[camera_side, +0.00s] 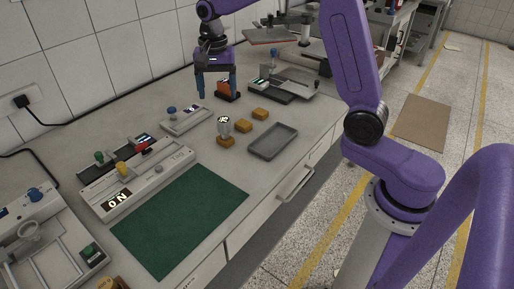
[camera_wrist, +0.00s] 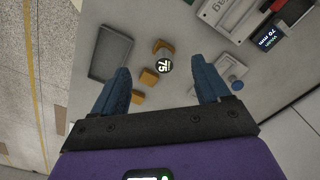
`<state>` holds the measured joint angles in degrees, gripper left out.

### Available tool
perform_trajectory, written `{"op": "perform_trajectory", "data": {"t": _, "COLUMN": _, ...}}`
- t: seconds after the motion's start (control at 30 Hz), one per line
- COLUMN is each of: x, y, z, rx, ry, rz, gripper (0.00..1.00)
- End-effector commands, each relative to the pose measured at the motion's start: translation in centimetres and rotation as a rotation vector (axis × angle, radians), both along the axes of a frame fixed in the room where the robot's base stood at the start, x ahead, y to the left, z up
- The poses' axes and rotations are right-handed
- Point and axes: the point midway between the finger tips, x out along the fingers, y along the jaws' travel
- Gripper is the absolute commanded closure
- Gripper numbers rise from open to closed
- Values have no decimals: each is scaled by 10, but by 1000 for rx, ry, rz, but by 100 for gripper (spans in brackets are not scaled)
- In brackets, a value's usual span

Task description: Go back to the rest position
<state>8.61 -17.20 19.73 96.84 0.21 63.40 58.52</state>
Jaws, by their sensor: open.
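My gripper (camera_side: 216,86) hangs over the back part of the table in the side view, with its two blue fingers pointing down. In the wrist view its fingers (camera_wrist: 162,82) stand wide apart with nothing held between them. In the side view the fingers are near an orange and black object (camera_side: 227,91) behind them; I cannot tell the exact gap. My purple arm reaches in from the right. No paper shows between the fingers.
Two more wooden blocks (camera_side: 243,126) and a grey tray (camera_side: 273,142) are nearby. The floor (camera_side: 330,225) is right of the table.

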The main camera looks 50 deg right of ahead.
Motion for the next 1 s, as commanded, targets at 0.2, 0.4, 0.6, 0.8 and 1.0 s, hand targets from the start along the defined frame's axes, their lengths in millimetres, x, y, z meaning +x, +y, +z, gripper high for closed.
{"op": "perform_trajectory", "data": {"t": 0.2, "x": -49, "y": 32, "z": 5, "rx": 0, "ry": -6, "rz": 334, "gripper": 24}}
{"op": "perform_trajectory", "data": {"t": 0.4, "x": -100, "y": 50, "z": 7, "rx": 1, "ry": -11, "rz": 637, "gripper": 24}}
{"op": "perform_trajectory", "data": {"t": 0.6, "x": -155, "y": 58, "z": 6, "rx": 1, "ry": -17, "rz": 941, "gripper": 24}}
{"op": "perform_trajectory", "data": {"t": 0.8, "x": -212, "y": 56, "z": 2, "rx": 2, "ry": -23, "rz": 1244, "gripper": 24}}
{"op": "perform_trajectory", "data": {"t": 1.0, "x": -268, "y": 44, "z": -5, "rx": 3, "ry": -29, "rz": 1546, "gripper": 24}}
